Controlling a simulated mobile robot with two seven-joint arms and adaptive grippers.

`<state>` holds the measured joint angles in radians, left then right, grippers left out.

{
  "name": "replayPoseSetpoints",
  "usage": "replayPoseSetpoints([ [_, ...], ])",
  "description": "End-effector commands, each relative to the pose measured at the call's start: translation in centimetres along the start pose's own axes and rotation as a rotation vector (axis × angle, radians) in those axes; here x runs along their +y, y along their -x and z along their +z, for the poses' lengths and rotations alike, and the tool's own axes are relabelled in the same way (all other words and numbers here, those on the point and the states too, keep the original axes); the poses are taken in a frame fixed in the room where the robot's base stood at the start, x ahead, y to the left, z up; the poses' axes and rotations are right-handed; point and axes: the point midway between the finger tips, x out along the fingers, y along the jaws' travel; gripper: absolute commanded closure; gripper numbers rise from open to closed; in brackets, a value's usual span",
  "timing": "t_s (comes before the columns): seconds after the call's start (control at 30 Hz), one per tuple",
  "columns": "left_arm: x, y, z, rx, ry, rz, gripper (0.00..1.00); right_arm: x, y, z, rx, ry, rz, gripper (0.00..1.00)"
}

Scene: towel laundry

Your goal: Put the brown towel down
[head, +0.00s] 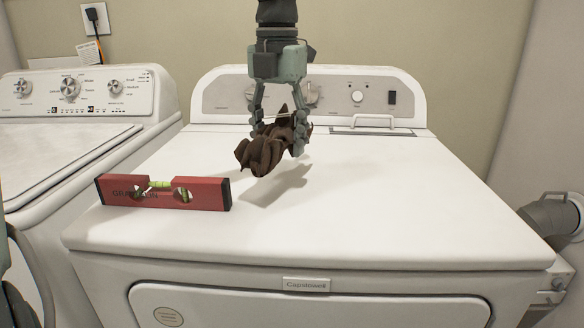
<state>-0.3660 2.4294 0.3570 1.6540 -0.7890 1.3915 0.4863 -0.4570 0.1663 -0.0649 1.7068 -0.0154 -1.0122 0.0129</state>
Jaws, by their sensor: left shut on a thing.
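The brown towel (262,152) is a crumpled, dark bundle in the head view. My left gripper (278,138) comes down from the top and is shut on it, with a finger on each side. The towel hangs just above the white top of the dryer (390,200), left of its middle. Its shadow falls on the top below and to the right, and the towel looks clear of the surface. My right gripper is not in view.
A red spirit level (205,193) stands on the left front of the dryer top, close to the towel. The right and front of the top are clear. A control panel (330,95) rises at the back. A washer (60,170) stands to the left, and a grey duct (550,215) at right.

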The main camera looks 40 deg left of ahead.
Motion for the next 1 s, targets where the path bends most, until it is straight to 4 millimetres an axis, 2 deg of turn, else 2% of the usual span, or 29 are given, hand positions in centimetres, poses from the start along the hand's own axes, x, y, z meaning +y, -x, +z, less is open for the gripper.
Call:
replayPoseSetpoints([
  [0.1,-1.7,-0.9,0.1,0.000,-0.001,0.001,0.84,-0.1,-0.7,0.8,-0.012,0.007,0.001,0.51],
  [0.2,-2.4,-1.4,0.1,0.000,0.000,0.001,0.84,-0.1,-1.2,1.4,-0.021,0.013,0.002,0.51],
  [0.33,-2.6,-2.2,0.1,0.001,0.001,-0.001,0.84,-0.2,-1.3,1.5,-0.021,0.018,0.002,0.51],
  [0.47,-2.6,-4.0,0.1,0.003,0.001,-0.002,0.84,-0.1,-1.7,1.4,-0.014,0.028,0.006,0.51],
  [0.6,-2.6,-5.5,0.1,-0.001,0.001,-0.001,0.84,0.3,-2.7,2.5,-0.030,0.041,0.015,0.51],
  [1.0,-2.6,-5.6,0.2,-0.002,0.001,-0.001,0.84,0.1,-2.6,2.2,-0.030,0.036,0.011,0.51],
])
